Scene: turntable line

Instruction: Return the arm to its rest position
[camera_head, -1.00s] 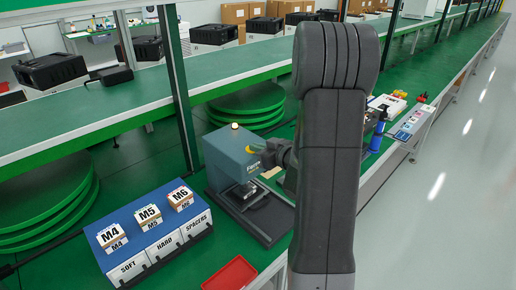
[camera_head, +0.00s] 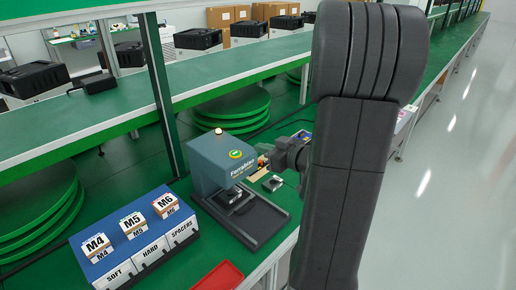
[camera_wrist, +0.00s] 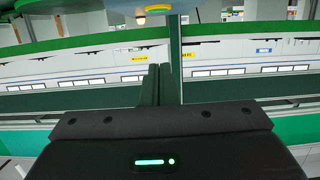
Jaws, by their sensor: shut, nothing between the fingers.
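My gripper (camera_wrist: 158,84) shows in the wrist view with its two dark green-grey fingers together, empty, pointing away over the line. In the head view my arm stands upright in the right half, its large dark links in front. My dark wrist shows left of the upright link, beside the press. The fingertips cannot be made out clearly there. No object is held.
A blue-grey press (camera_head: 216,165) stands close to my wrist. A blue rack (camera_head: 135,240) with M4, M5 and M6 boxes is at the lower left, and a red tray (camera_head: 220,276) at the front. Open floor (camera_head: 465,190) lies to the right.

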